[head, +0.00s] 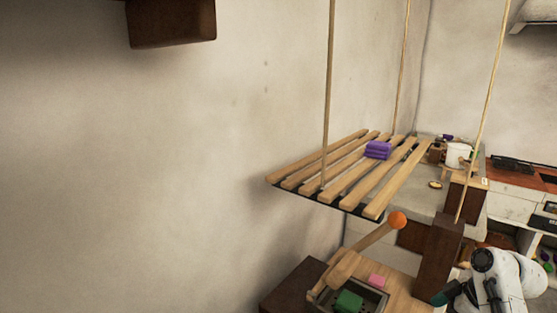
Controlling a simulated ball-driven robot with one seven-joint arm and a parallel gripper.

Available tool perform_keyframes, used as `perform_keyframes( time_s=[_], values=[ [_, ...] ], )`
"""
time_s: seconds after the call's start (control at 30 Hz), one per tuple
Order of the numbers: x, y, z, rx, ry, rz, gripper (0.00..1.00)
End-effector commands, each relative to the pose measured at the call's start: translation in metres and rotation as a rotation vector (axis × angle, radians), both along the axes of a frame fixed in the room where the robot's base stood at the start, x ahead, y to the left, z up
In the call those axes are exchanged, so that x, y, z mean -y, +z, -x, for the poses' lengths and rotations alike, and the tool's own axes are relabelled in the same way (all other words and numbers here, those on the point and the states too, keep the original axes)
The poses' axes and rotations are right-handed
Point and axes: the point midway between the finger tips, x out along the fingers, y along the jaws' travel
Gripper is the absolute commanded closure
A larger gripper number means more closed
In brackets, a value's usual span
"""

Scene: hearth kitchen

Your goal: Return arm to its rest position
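Part of my white arm (507,273) shows at the lower right, with round dark joint covers. It is bent and runs out of the picture at the bottom. A dark, teal-tinged piece (450,293) sticks out to its left beside the dark wooden post; I cannot tell what it is. I see no gripper fingers, so whether they are open or hold anything does not show.
Counters lie at right.

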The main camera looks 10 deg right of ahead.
Motion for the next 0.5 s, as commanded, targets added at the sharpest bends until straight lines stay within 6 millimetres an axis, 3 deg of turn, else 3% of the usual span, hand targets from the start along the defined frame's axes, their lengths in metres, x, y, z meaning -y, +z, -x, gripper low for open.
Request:
perform_keyframes(
  time_s=[0.3,0.5],
  values=[
    [-0.039,-0.028,0.013,-0.054,-0.047,-0.017,0.05],
    [-0.075,-0.052,0.030,-0.107,-0.100,-0.028,0.05]
  ],
)
